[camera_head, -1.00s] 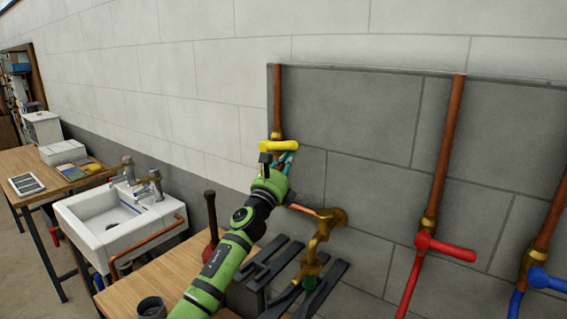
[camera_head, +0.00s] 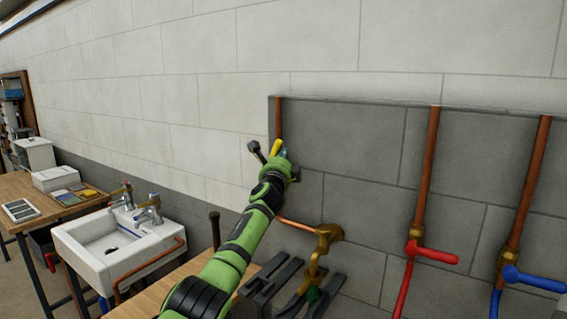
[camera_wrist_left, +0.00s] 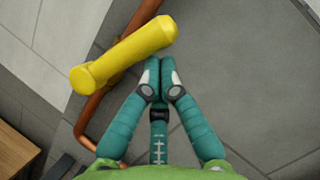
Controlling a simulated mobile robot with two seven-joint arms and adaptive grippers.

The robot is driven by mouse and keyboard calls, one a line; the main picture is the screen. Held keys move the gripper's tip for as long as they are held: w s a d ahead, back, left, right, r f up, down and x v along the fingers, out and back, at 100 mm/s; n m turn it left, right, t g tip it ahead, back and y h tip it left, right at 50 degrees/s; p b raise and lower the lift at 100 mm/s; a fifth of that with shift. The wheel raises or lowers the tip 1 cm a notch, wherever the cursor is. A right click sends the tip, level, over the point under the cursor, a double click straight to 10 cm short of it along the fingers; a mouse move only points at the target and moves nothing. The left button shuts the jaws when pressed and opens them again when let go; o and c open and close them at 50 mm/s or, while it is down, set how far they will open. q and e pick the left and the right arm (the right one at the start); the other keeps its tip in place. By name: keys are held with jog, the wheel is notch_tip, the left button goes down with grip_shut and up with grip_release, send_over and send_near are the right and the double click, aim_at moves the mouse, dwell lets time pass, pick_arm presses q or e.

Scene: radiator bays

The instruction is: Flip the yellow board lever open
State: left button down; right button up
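The yellow lever (camera_head: 275,147) is on a copper pipe at the left end of the grey board (camera_head: 345,135). It looks tilted and short in the head view, partly hidden by my gripper. In the left wrist view the yellow lever (camera_wrist_left: 128,54) runs slantwise across the pipe. My left gripper (camera_head: 284,154) is beside it. In the wrist view my left gripper's (camera_wrist_left: 159,64) teal fingertips are together with nothing between them, close to the lever's side; I cannot tell whether they touch it. My right gripper is not in view.
A red lever (camera_head: 436,253) and a blue lever (camera_head: 535,279) are on pipes to the right. A brass tap (camera_head: 322,240) stands out below my gripper, above dark brackets (camera_head: 268,284). A white sink (camera_head: 118,247) is at the left.

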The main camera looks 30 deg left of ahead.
aim_at(276, 149)
pick_arm(q)
jog(key=shift+w+a+r+p, duration=0.2)
jog(key=shift+a+r+p, duration=0.1)
jog(key=shift+a+r, duration=0.6)
jog(key=shift+a, duration=0.3)
